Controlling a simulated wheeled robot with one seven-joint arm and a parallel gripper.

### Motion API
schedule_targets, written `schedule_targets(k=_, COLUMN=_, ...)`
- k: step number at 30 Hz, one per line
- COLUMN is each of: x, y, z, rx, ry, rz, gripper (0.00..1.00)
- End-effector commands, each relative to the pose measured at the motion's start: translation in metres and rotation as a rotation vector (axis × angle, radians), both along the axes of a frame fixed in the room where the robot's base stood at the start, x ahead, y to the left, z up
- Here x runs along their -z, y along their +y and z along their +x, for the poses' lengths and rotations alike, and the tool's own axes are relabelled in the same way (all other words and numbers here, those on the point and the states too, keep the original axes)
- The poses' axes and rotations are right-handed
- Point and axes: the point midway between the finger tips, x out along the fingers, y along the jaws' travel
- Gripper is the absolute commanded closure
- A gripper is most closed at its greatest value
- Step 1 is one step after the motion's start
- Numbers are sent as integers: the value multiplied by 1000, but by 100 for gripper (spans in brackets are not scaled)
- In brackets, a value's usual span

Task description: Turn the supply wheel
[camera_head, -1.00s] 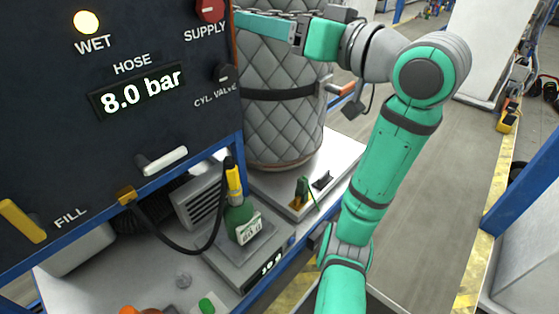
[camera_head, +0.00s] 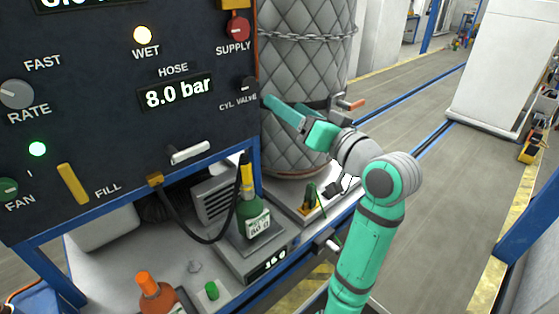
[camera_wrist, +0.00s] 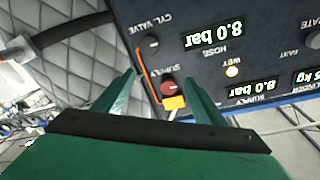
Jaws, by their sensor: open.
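The supply wheel (camera_head: 237,27) is a round red knob at the upper right of the dark panel, with a "SUPPLY" label below it. It also shows in the wrist view (camera_wrist: 168,88), upside down, with a yellow-orange piece beside it. My gripper (camera_head: 270,102) is open and empty. In the head view it is below the wheel, near the panel's right edge by the "CYL. VALVE" knob (camera_head: 248,84). In the wrist view my fingertips (camera_wrist: 158,78) frame the wheel, which lies beyond them, apart from both fingers.
A grey quilted cylinder (camera_head: 300,70) with a chain around it stands right of the panel, close to my gripper. The hose display (camera_head: 177,93) reads 8.0 bar. A green bottle (camera_head: 254,215) stands on a scale below.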

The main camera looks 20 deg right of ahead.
Motion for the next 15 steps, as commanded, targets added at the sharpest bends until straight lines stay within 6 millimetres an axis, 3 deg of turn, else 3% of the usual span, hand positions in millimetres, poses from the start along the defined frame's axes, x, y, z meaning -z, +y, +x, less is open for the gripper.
schedule_targets(k=15, x=88, y=15, z=21, rx=62, ry=19, rz=87, gripper=36)
